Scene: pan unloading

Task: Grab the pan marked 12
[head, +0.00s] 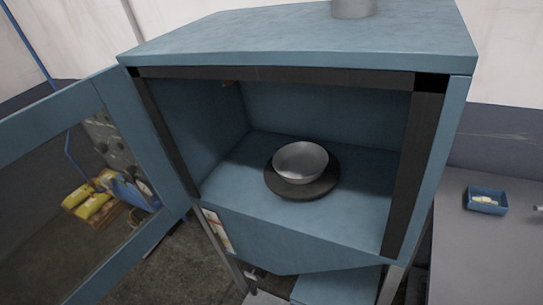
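A metal bowl-shaped pan (300,162) sits upright on a dark round plate (318,190) inside the open blue cabinet. I can make out no number on the pan. The cabinet floor (235,183) around it is bare. My gripper does not show in the head view.
The blue cabinet (300,45) is open at the front, with dark edging around its opening. Its glazed door (165,165) stands swung open to the left. A grey table (480,255) on the right holds a small blue tray (486,207).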

